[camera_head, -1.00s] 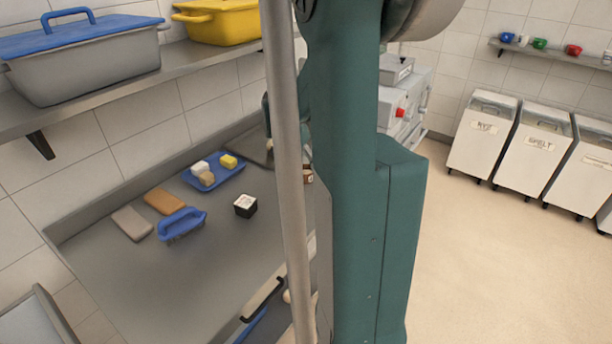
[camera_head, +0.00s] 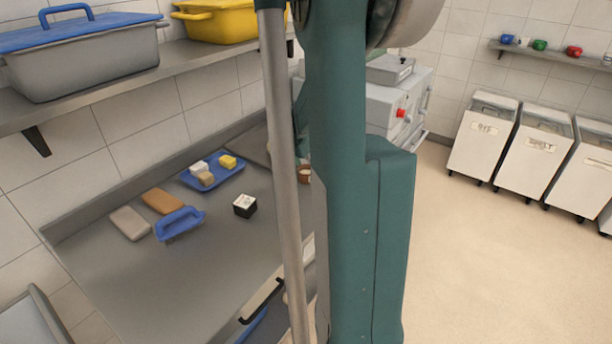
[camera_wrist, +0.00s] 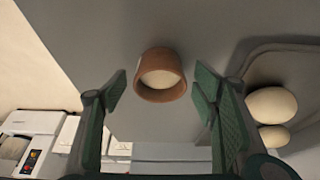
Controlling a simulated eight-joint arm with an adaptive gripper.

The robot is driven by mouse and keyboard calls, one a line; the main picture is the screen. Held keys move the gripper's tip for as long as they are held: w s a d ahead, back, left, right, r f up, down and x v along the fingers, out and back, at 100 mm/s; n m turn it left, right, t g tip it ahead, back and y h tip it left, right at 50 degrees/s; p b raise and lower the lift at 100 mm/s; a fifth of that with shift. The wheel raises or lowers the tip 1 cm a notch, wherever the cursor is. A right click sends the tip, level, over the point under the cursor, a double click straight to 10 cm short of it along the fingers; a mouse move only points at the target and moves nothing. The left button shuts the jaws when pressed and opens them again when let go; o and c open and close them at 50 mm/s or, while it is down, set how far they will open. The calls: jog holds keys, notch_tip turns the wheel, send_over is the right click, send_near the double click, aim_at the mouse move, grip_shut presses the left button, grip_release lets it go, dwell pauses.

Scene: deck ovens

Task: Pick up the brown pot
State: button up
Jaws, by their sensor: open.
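The brown pot (camera_wrist: 161,75) shows in the wrist view, near the upper middle, with a pale round inside or content. It stands on the grey worktop. My gripper (camera_wrist: 160,88) is open, its two green-padded fingers on either side of the pot in the picture, with visible gaps and no contact that I can see. In the head view only a small brown part of what looks like the pot (camera_head: 305,174) shows beside my arm, which hides the rest and my gripper.
On the worktop (camera_head: 130,275) are a blue tray (camera_head: 228,178) with small blocks, a blue-handled brush (camera_head: 180,223), a black-and-white cube (camera_head: 245,206) and two flat pads. In the wrist view, pale round pieces (camera_wrist: 272,104) lie in a tray at right. A shelf (camera_head: 100,103) with bins overhangs the left.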

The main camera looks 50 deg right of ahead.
aim_at(306, 169)
jog(key=c, duration=1.1)
jog(key=shift+r+p, duration=1.35)
jog(key=shift+r, duration=3.65)
